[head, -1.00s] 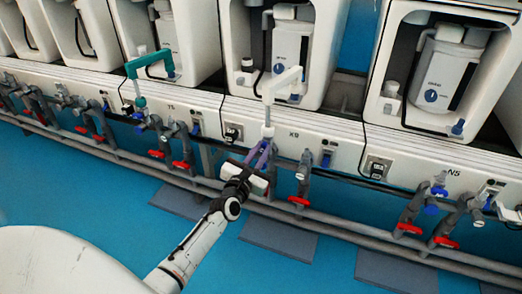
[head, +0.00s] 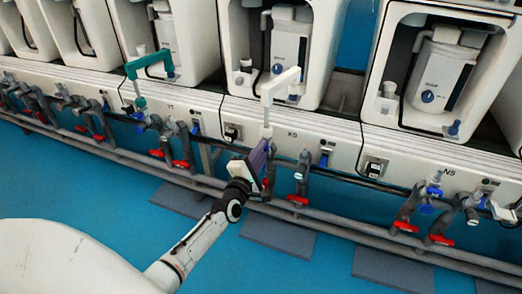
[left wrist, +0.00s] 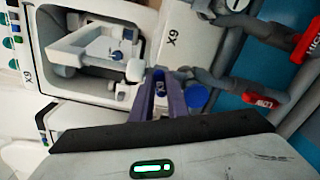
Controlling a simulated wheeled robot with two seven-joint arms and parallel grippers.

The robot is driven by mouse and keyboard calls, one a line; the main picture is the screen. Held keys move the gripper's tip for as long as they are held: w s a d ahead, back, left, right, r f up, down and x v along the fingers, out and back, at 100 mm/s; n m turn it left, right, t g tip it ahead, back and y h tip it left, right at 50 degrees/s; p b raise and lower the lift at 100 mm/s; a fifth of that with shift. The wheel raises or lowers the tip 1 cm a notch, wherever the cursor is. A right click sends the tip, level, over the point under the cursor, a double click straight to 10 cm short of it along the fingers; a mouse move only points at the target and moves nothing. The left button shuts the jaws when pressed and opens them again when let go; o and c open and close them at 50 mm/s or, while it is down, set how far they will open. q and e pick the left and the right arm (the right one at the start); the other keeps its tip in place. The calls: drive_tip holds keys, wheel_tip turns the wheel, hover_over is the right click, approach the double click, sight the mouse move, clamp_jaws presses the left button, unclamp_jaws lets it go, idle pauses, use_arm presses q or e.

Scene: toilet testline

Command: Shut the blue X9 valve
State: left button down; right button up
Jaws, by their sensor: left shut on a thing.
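The X9 station is the white panel (head: 292,134) in the middle of the head view, with grey pipes under it. My left gripper (head: 264,146) reaches the left pipe fitting below the white tap (head: 281,86). Its purple fingers are seen nearly edge-on there and cover the valve. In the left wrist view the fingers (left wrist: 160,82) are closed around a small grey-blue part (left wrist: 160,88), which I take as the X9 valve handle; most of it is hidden. A round blue part (left wrist: 197,96) sits just right of the fingers. My right gripper is not in view.
Red handles (head: 297,200) hang on the lower pipes, also in the left wrist view (left wrist: 262,101). A teal tap (head: 149,64) stands at the left station.

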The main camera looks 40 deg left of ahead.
use_arm(q)
drive_tip(key=m, duration=0.2)
drive_tip(key=shift+m+p, duration=0.3)
drive_tip(key=shift+f+m, duration=0.1)
drive_tip(key=shift+m, duration=0.8)
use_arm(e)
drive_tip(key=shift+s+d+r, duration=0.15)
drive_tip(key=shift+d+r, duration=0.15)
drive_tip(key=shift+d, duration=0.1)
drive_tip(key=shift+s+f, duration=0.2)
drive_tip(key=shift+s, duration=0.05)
use_arm(q)
drive_tip(key=c, duration=1.7)
unclamp_jaws()
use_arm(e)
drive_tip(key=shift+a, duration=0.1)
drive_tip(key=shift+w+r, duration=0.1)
